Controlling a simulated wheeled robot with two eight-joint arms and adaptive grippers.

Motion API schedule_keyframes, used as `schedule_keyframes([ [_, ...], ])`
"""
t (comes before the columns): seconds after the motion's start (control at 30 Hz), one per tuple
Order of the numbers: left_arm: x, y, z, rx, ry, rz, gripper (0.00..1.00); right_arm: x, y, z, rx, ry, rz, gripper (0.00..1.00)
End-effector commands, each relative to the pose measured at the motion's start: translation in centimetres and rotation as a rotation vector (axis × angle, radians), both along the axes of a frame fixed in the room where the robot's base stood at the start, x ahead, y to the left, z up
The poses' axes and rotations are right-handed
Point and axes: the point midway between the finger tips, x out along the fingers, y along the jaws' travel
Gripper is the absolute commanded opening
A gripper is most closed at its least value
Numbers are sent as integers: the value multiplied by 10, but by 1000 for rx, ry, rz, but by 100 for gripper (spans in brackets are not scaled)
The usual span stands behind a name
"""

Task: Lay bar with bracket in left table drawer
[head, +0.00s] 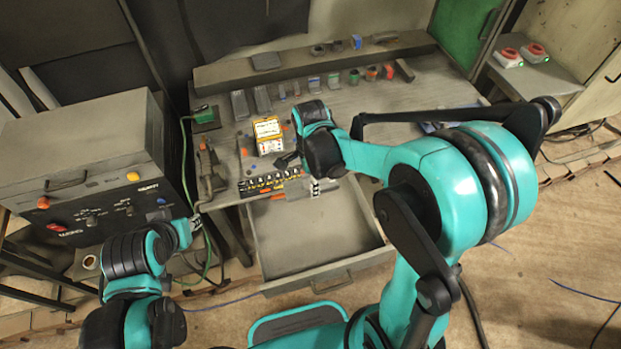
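The table drawer (312,237) is pulled out below the front edge of the table (434,93), and its visible floor looks bare. My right gripper (286,161) is over the table, above the drawer's back end, beside a black rack of small tools (262,184). Its fingers are small and dark, and I cannot tell whether they hold anything. My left gripper (190,227) is left of the drawer, near the table's front left corner; its opening is unclear. I cannot surely pick out the bar with bracket. A dark, long metal piece (207,172) lies at the table's left edge.
A yellow-and-white box (268,134) stands behind the rack. Several small parts line the table's back, below a raised ledge (222,74). A grey control cabinet (78,140) stands left of the table. A green cable hangs between them. Floor in front of the drawer is partly clear.

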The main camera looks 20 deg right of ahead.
Motion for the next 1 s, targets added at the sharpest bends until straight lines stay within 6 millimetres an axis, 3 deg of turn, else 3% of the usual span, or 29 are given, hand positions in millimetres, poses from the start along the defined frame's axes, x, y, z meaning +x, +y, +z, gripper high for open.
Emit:
schedule_keyframes([
  [1.0,0,0,-61,0,0,0,31,0,0,-79,0,0,3,1],
])
